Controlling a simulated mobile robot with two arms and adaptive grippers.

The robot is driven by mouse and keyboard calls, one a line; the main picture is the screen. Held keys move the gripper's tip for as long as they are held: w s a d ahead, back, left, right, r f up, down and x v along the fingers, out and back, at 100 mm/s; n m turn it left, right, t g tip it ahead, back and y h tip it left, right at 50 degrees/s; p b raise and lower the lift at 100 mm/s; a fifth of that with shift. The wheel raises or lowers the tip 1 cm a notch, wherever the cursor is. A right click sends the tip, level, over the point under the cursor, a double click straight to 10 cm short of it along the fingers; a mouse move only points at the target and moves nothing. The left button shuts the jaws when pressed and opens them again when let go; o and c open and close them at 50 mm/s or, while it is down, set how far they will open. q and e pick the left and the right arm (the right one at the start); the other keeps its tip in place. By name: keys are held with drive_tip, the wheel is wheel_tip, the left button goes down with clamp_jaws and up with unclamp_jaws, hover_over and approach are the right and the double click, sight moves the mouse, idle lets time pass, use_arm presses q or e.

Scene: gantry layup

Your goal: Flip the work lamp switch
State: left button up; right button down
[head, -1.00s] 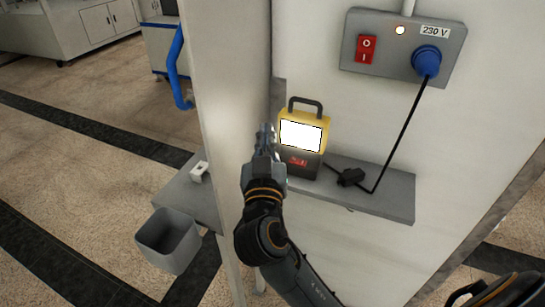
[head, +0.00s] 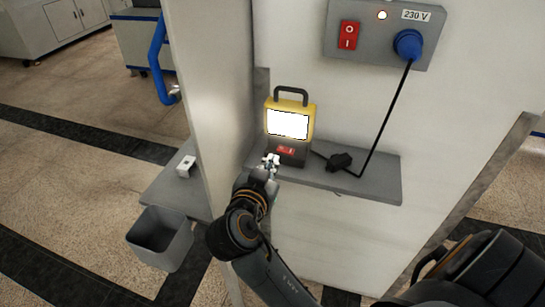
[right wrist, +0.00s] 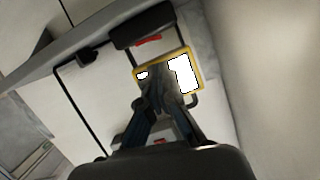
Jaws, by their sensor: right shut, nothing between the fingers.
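The work lamp (head: 305,118) stands upright on the grey shelf, with a yellow frame, a black top handle and a bright white panel. Its red switch (head: 286,150) is on the dark lower front. The lamp (right wrist: 203,72) and red switch (right wrist: 148,41) also show in the right wrist view. My right gripper (head: 271,160) is shut and empty, just in front of the lamp's lower left, close to the switch. In the right wrist view its fingers (right wrist: 154,76) overlap the lit panel. I cannot tell if it touches the lamp. My left gripper is not in view.
The shelf (head: 378,182) also holds a black adapter (head: 340,161) on a cable. Above is a grey socket box (head: 375,48) with a red switch (head: 348,35) and blue plug (head: 407,44). A post (head: 212,100) and grey bin (head: 160,238) are left.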

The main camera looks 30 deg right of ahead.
sight(286, 149)
drive_tip(key=p+x, duration=0.2)
drive_tip(key=x, duration=0.6)
drive_tip(key=shift+r, duration=0.1)
drive_tip(key=shift+w+d, duration=0.1)
drive_tip(key=shift+d, duration=0.05)
drive_tip(key=shift+w+f+n, duration=0.1)
drive_tip(key=shift+f+n, duration=0.3)
drive_tip(key=shift+f, duration=0.25)
drive_tip(key=shift+r, duration=0.15)
